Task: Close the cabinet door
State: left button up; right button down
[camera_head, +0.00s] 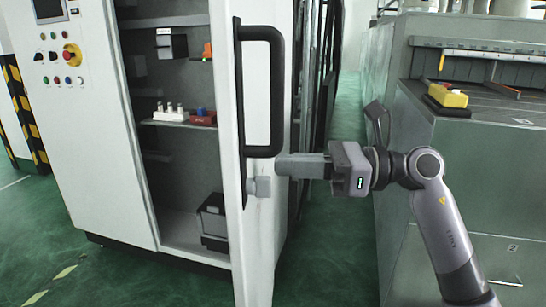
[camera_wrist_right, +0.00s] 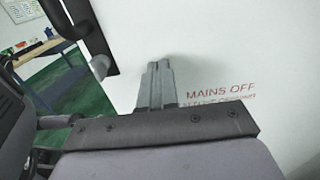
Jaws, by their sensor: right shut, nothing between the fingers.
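The white cabinet (camera_head: 95,140) stands at the left in the head view, and its door (camera_head: 263,215) stands open, showing the shelves inside. The door has a long black handle (camera_head: 262,35) and a small grey latch (camera_head: 259,186) below it. My right gripper (camera_head: 280,166) is shut and empty, with its fingertips at the door's right side, just below the handle. In the right wrist view the shut fingers (camera_wrist_right: 159,68) point at the white door face (camera_wrist_right: 225,55), left of red lettering; I cannot tell whether they touch it. My left gripper is not in view.
Inside are a shelf (camera_head: 180,122) with small parts, a dark box (camera_head: 212,222) and other items. A grey-green machine (camera_head: 450,170) with a yellow-and-red control box (camera_head: 447,95) stands at the right, close to my right arm. Green floor is free in front.

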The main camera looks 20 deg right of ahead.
aim_at(252, 164)
jog(key=shift+x, duration=1.6)
jog(key=shift+w+a+p, duration=0.1)
jog(key=shift+p, duration=0.2)
